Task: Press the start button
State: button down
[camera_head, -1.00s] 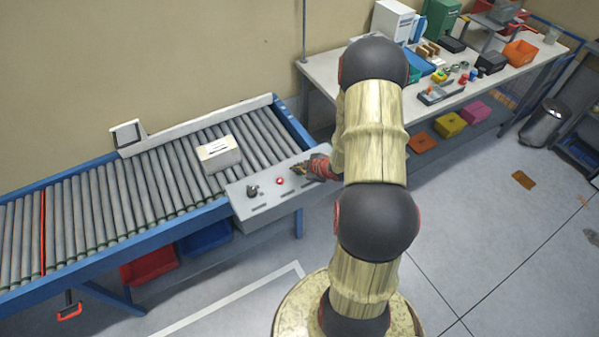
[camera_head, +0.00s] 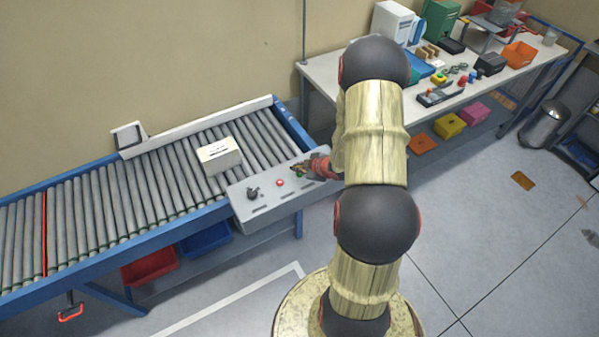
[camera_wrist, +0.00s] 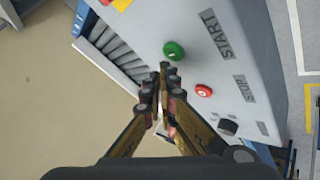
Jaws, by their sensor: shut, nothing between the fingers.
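The control panel (camera_head: 268,207) sits at the right end of the roller conveyor. In the wrist view, the round green button (camera_wrist: 174,51) is beside the word START on the pale panel face (camera_wrist: 190,20). My gripper (camera_wrist: 164,70) is shut and empty, its fingertips appearing just below and left of the green button. I cannot tell whether they touch it or the panel. In the head view, my gripper (camera_head: 303,168) is over the panel's right end, with a bit of green showing by its tips.
A red button (camera_wrist: 203,91) is beside the word STOP, and a black knob (camera_wrist: 228,126) is further along. A white box (camera_head: 219,156) rests on the rollers (camera_head: 150,190) behind the panel. A workbench (camera_head: 325,70) with many items stands at the back right.

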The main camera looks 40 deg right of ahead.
aim_at(298, 175)
dwell(0.3)
notch_tip(298, 175, up, 5)
jog(key=p, duration=0.4)
